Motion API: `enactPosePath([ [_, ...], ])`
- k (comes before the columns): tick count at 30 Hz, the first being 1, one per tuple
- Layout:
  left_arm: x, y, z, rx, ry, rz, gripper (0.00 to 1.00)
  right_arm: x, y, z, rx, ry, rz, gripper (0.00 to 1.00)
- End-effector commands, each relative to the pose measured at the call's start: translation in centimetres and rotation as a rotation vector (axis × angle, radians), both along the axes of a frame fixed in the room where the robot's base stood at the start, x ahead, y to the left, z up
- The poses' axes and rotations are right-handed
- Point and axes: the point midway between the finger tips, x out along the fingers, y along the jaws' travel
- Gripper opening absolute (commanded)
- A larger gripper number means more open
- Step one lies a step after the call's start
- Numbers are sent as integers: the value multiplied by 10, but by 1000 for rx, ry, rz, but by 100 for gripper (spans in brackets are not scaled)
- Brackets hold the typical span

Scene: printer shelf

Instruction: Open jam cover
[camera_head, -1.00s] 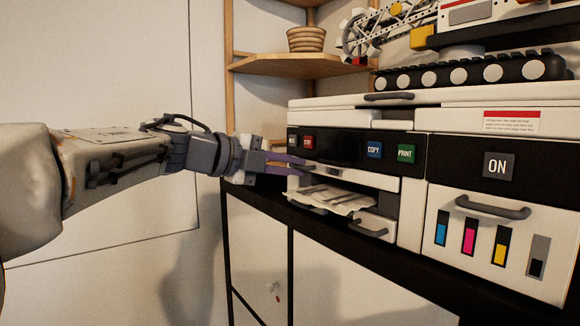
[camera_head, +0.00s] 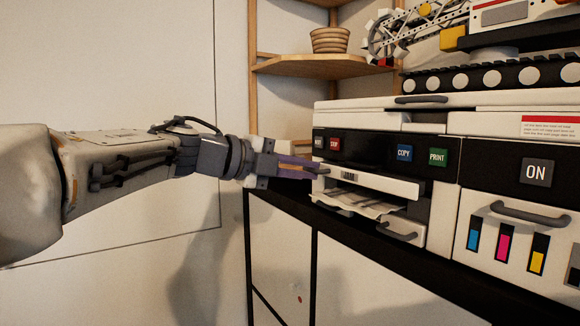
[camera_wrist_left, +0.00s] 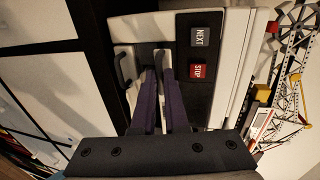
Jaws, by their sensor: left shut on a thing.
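The white printer has a white jam cover (camera_head: 378,184) below its black button panel, in the head view. The cover appears to stand out a little from the printer front. My left gripper (camera_head: 316,169) has its purple fingers at the cover's left end, shut on it. In the left wrist view the left gripper (camera_wrist_left: 160,85) has its two fingers close together on either side of a thin white part. The fingers hide exactly what they hold. My right gripper is not in view.
Below the cover is an output slot with paper (camera_head: 362,204) and a small drawer with a grey handle (camera_head: 398,234). STOP (camera_head: 334,144), COPY and PRINT buttons sit above. A wooden shelf (camera_head: 318,66) with a basket is behind.

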Motion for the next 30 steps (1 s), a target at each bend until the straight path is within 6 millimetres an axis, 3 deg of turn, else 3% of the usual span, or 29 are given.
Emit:
enactPosePath([
  [8,-2,-3,-1,1,2,-10,0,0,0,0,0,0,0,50],
  [9,-2,-3,-1,1,2,-9,22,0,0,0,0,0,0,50],
  [20,-2,-1,0,-1,0,-6,23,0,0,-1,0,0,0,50],
  [30,-31,47,10,0,-4,-1,23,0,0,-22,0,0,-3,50],
])
